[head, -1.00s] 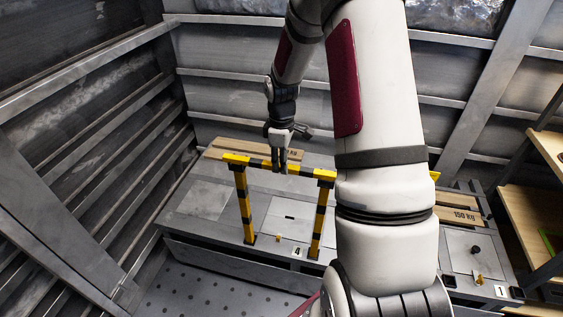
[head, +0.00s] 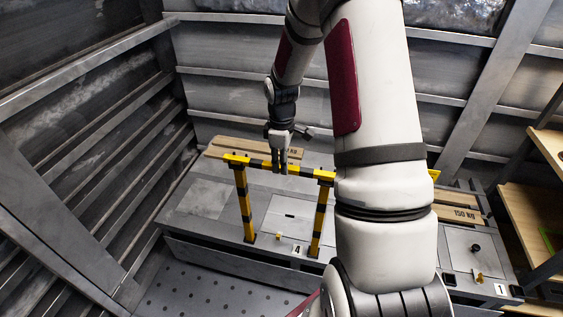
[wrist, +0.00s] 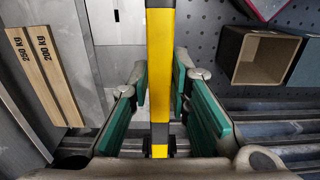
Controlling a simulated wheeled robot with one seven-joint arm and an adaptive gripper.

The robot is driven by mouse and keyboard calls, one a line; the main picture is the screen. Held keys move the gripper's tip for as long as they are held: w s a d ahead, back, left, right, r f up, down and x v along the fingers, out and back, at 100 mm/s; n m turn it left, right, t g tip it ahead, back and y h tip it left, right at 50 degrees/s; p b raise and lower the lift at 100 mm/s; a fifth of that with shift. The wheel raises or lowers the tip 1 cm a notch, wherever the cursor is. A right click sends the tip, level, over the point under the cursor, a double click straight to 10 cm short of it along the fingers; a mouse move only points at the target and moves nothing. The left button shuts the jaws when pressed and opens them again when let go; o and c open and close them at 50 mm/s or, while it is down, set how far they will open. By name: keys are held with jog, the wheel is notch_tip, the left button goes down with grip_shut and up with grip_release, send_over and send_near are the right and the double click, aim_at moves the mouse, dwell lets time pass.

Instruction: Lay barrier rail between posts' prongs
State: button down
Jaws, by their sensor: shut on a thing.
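The yellow-and-black barrier rail (head: 258,163) spans level between the tops of the striped left post (head: 245,212) and right post (head: 318,222). Its ends are at the post tops; the prongs are too small to tell whether the rail lies fully between them. My gripper (head: 280,169) points down and is shut on the rail near its middle. In the wrist view, the rail (wrist: 161,60) runs straight up the picture between the teal finger pads of my gripper (wrist: 160,88).
The posts stand on a grey bench (head: 190,205) near a "4" label. Wooden planks (head: 228,148) lie behind the rail, more (head: 458,215) at right. Wooden shelves (head: 535,215) stand at far right. An open box (wrist: 264,60) shows in the wrist view.

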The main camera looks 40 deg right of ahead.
jog(key=shift+f, duration=0.15)
dwell(0.7)
jog(key=c, duration=1.4)
grip_release()
